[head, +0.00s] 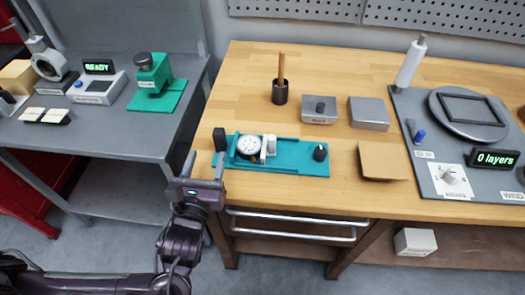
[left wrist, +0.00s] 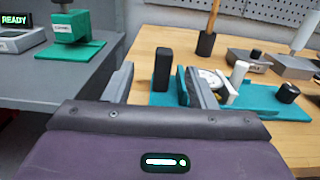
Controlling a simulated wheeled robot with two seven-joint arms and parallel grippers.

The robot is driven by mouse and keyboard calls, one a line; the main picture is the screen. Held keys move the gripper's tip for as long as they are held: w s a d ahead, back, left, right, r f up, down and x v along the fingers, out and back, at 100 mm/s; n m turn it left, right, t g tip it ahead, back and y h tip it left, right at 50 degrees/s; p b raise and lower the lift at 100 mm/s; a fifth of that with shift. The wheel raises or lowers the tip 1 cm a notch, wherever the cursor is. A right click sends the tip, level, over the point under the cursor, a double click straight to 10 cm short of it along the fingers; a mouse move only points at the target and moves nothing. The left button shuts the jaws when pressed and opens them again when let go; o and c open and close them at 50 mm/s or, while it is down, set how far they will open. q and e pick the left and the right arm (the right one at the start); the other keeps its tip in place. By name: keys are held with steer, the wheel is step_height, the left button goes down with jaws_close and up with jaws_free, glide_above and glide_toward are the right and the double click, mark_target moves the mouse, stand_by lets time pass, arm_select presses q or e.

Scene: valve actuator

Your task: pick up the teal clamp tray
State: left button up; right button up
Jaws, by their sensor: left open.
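The teal clamp tray (head: 300,155) lies near the front left edge of the wooden bench. It bears a round white dial (head: 248,146), a white upright piece (head: 268,146) and a black knob (head: 320,152). A black block (head: 219,139) stands at its left end; I cannot tell if it is fixed to the tray. My left gripper (head: 205,166) is open and empty at the tray's left end. In the left wrist view the black block (left wrist: 162,70) shows between the fingers, beyond them, and the right finger hides part of the tray (left wrist: 262,102). My right gripper is not in view.
A brown holder (head: 381,161), grey boxes (head: 368,113) and a black cup (head: 280,92) stand right of and behind the tray. A grey panel (head: 440,120) with a turntable fills the right. A grey table (head: 100,135) with a teal press (head: 155,80) stands left, across a gap.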

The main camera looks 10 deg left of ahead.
mark_target(220, 129)
arm_select(q)
steer(key=w, duration=0.6)
steer(key=shift+w+d+f, duration=0.1)
steer(key=shift+w+f, duration=0.05)
steer(key=w, duration=0.5)
steer(key=shift+w+d+f, duration=0.15)
steer(key=shift+d+f, duration=0.1)
steer(key=shift+f, duration=0.15)
jaws_close()
steer(key=shift+r, duration=0.15)
